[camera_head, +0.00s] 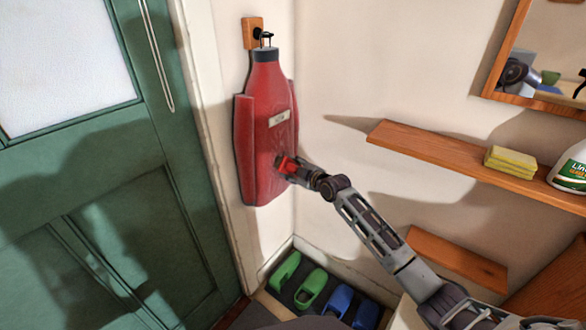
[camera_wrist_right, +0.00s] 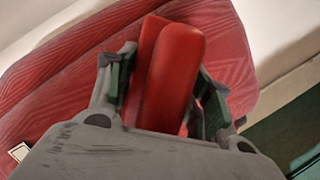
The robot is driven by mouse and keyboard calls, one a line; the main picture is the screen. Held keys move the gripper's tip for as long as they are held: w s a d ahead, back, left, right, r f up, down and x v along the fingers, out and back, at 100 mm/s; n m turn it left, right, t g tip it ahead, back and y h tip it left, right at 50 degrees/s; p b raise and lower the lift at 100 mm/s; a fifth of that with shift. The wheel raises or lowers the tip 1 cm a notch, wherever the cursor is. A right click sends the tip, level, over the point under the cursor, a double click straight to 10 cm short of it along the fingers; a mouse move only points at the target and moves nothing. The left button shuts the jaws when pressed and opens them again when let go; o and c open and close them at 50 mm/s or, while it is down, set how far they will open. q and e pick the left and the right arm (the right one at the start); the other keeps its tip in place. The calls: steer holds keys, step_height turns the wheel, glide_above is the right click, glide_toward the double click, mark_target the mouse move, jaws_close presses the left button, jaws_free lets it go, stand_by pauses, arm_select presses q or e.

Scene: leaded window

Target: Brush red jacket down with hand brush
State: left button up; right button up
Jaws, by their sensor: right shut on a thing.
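The red jacket (camera_head: 262,130) hangs on a black hook on a small wooden block on the wall. It has a dark collar and a pale label on the chest. My right gripper (camera_head: 290,166) is at the jacket's lower right front. It is shut on the red hand brush (camera_head: 286,163). In the right wrist view the brush's red body (camera_wrist_right: 170,75) stands between the two fingers, with the jacket's patterned red cloth (camera_wrist_right: 60,75) behind it. The bristles are hidden, so I cannot tell whether they touch the cloth. My left gripper is not in view.
A green door (camera_head: 110,190) stands left of the jacket. A wooden shelf (camera_head: 430,150) at right holds yellow sponges (camera_head: 511,160) and a white bottle (camera_head: 572,168). Below are green slippers (camera_head: 311,288) and blue slippers (camera_head: 338,300) on a dark mat. A framed mirror (camera_head: 545,55) hangs upper right.

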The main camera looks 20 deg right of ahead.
steer(key=shift+f+b, duration=0.5)
steer(key=shift+f, duration=0.55)
steer(key=shift+r, duration=0.15)
steer(key=shift+s+a+r+p, duration=0.1)
steer(key=shift+a+r+p, duration=0.15)
steer(key=shift+r+p, duration=0.8)
steer(key=shift+s+a+r+p, duration=0.1)
steer(key=shift+a+r+p, duration=0.15)
steer(key=shift+r+p, duration=0.75)
steer(key=shift+f, duration=0.15)
steer(key=shift+s+a+r+p, duration=0.1)
steer(key=shift+a+r+p, duration=0.1)
steer(key=shift+r+p, duration=0.95)
steer(key=shift+s+a+r+p, duration=0.1)
steer(key=shift+a+r+p, duration=0.1)
steer(key=shift+r+p, duration=0.9)
steer(key=shift+f, duration=0.1)
